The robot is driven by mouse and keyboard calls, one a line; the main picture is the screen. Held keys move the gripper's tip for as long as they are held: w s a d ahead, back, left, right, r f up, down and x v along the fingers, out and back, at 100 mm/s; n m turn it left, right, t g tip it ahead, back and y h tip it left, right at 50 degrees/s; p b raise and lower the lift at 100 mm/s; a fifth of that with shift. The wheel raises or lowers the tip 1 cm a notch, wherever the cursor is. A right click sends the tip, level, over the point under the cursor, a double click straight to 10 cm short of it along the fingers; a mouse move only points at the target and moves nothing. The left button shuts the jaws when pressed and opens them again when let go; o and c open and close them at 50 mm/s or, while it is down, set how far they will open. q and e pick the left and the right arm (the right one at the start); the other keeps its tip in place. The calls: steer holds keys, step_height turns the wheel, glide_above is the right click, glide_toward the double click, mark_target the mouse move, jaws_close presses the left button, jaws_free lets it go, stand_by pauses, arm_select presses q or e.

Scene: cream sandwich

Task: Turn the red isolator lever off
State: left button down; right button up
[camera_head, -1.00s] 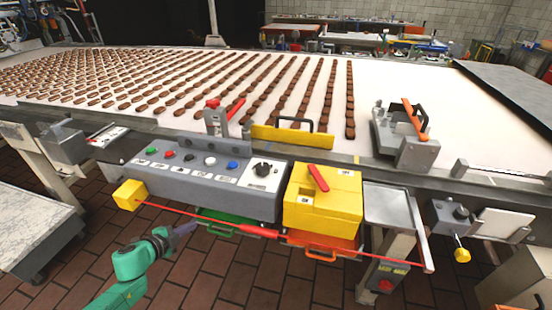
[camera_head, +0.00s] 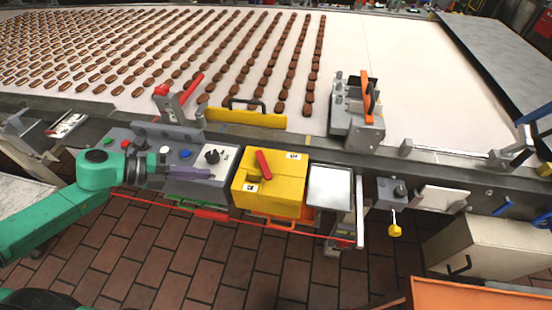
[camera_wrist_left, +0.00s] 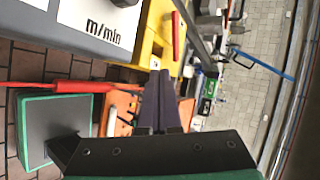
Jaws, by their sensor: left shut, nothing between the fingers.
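The red isolator lever (camera_head: 263,162) sits on top of the yellow isolator box (camera_head: 287,196). The lever slants from upper left to lower right. Two small labels lie on the box, one at the upper right and one at the lower left, too small to read surely. My left gripper (camera_head: 212,173) is shut and empty, left of the box in front of the grey control panel. In the left wrist view the shut fingers (camera_wrist_left: 160,76) point towards the yellow box (camera_wrist_left: 152,30), with the red lever (camera_wrist_left: 176,36) beyond the tips. My right gripper is out of view.
The grey control panel (camera_head: 222,192) with knob and buttons adjoins the box on the left. A metal tray (camera_head: 330,187) adjoins it on the right. A red cord (camera_head: 270,225) runs along the front. The conveyor (camera_head: 370,60) with rows of chocolate-brown pieces lies behind.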

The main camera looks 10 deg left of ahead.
mark_target(264, 167)
arm_select(q)
steer(key=shift+m, duration=0.3)
steer(key=b+x, duration=0.7)
steer(key=x, duration=0.1)
steer(key=shift+s+d+r, duration=0.25)
steer(key=shift+d+r, duration=0.1)
steer(key=d+p, duration=0.1)
steer(key=w+d, duration=0.1)
steer(key=d, duration=0.1)
steer(key=w+d+f+p, duration=0.1)
steer(key=shift+w+d+p, duration=0.2)
steer(key=shift+d+p, duration=0.1)
steer(key=shift+p, duration=0.05)
steer(key=shift+w+d+f, duration=0.1)
steer(key=shift+d+f, duration=0.05)
steer(key=shift+d, duration=0.15)
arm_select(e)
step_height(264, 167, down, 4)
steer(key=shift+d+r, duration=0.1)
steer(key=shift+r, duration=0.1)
arm_select(q)
steer(key=shift+a, duration=0.1)
